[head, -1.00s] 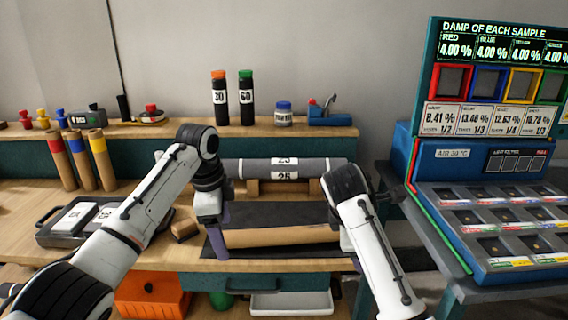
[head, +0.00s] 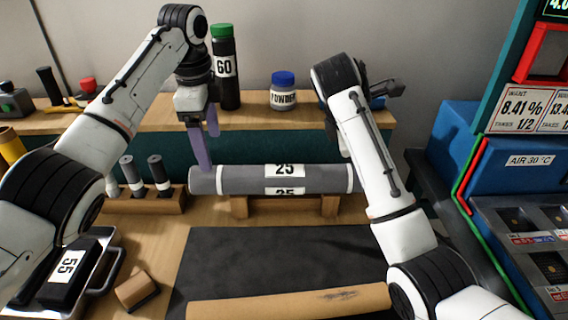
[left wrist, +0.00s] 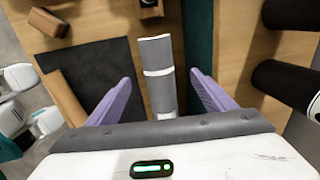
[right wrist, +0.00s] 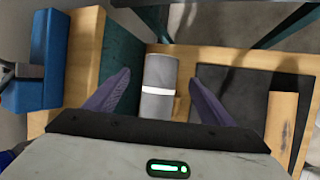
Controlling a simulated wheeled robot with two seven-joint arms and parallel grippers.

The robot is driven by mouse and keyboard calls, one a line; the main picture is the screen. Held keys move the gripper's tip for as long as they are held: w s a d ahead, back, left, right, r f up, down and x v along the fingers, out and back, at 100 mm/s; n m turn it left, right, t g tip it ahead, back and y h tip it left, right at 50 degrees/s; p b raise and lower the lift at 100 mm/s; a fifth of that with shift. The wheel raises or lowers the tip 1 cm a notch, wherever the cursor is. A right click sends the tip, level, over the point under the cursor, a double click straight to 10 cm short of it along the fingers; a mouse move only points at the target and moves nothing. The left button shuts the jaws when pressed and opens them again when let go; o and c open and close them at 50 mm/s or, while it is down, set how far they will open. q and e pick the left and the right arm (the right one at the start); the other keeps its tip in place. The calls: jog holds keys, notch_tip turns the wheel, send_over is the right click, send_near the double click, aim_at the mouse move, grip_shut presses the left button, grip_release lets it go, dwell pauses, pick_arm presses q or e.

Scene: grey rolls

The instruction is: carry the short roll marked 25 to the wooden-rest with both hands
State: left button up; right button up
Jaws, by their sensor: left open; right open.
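The grey roll marked 25 (head: 325,177) lies level across the wooden-rest (head: 239,207), behind the dark mat. My left gripper (head: 207,148) is open at the roll's left end, fingers pointing down. In the left wrist view the grey roll (left wrist: 158,62) runs between its spread purple fingers. My right gripper (right wrist: 160,76) is open, and in the right wrist view the roll (right wrist: 159,103) shows between its fingers. In the head view my right arm hides the right fingers and the roll's right end. I cannot tell whether any finger touches the roll.
A tray with a block marked 55 (head: 67,265) and a small wooden block (head: 137,290) are at left. A shelf behind holds a bottle marked 60 (head: 226,85) and a powder jar (head: 284,97). A blue machine (head: 500,180) stands right.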

aim_at(215, 169)
pick_arm(q)
jog(key=shift+s+r, duration=0.1)
jog(key=shift+s, duration=0.3)
jog(key=f, duration=0.3)
jog(key=w+f, duration=0.1)
jog(key=f, duration=0.6)
jog(key=shift+w+f, duration=0.15)
jog(key=shift+w, duration=0.15)
pick_arm(e)
jog(key=x, duration=1)
jog(key=shift+s+d, duration=0.1)
jog(key=shift+s, duration=0.1)
pick_arm(q)
jog(key=shift+c, duration=0.2)
pick_arm(e)
jog(key=shift+c, duration=0.2)
pick_arm(q)
jog(key=c, duration=1.6)
pick_arm(e)
jog(key=c, duration=1.6)
